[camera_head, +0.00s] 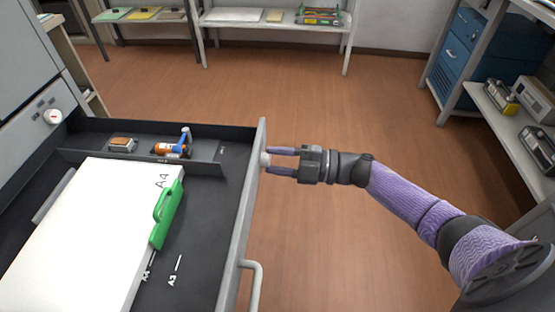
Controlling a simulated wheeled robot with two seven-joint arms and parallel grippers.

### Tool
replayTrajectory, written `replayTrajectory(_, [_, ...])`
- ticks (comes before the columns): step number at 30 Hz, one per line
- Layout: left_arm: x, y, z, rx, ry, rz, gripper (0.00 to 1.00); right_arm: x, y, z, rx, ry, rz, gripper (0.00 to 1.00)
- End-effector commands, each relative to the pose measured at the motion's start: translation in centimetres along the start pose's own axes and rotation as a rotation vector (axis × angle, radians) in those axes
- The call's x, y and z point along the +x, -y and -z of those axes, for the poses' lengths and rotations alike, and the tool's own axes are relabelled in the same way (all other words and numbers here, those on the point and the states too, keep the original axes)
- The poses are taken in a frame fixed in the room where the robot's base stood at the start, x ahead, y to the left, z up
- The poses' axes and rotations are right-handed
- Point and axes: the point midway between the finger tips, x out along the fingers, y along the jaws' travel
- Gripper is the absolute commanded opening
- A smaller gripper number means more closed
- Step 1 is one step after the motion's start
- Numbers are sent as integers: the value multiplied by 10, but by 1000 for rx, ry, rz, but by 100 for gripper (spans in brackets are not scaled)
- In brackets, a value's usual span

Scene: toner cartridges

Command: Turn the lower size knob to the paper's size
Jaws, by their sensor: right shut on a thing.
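The machine's open drawer (200,280) holds a stack of white paper (80,235) marked A4. A green guide (165,215) stands against the stack's right edge. A small pale knob (265,159) sits on the outer face of the drawer front. My right gripper (268,161) reaches in from the right and is shut on this knob, its purple fingers on either side. The knob's pointer and markings are hidden or too small to read. Another white knob (53,116) with a red mark is on the machine's body at upper left. My left gripper is out of view.
The drawer's rear compartment holds a brown-topped block (122,144) and an orange and blue part (174,148). A drawer handle (255,285) sticks out below my gripper. Shelves (275,22) stand at the back, and a blue cabinet (462,45) at right. The wooden floor between is clear.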

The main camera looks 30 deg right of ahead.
Motion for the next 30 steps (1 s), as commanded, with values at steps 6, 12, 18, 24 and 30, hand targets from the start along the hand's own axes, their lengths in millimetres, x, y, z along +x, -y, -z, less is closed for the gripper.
replayTrajectory(6, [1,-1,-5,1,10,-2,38,0,1,0,-42,-1,2,0])
replayTrajectory(12, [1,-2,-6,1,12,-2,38,0,1,0,-52,-2,2,0])
replayTrajectory(18, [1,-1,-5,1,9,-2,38,0,1,0,-52,-2,2,0])
replayTrajectory(24, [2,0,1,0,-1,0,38,0,1,0,-51,-2,1,72])
replayTrajectory(30, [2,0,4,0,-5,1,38,0,0,0,-52,-2,0,78])
